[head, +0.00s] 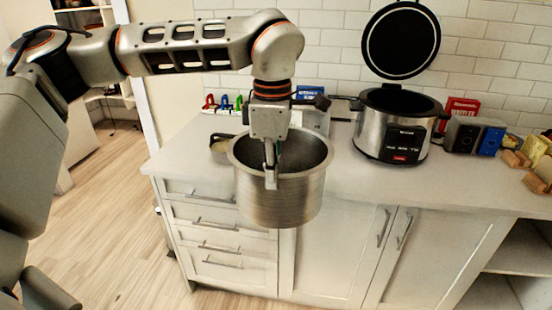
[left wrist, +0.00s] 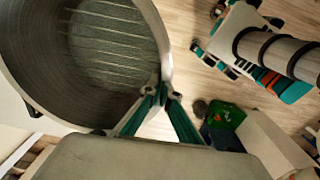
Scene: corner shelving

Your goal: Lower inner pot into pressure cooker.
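The inner pot (head: 281,200) is a brushed metal pot with an open top. It hangs in the air in front of the counter's front edge, about upright. My left gripper (head: 271,180) is shut on the near part of its rim. The left wrist view shows the fingers (left wrist: 163,92) pinching the rim of the pot (left wrist: 105,50), which looks empty. The pressure cooker (head: 391,135) stands on the counter to the right of the pot, farther back. Its round black lid (head: 401,40) is raised open and its dark opening is visible. My right gripper is not in view.
The white counter (head: 342,178) has bare room between the pot and the cooker. Behind the pot are a grey appliance, a blue box (head: 311,97) and colored items. Right of the cooker are a red box (head: 462,108), a dark appliance (head: 474,135) and wooden pieces (head: 535,150).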

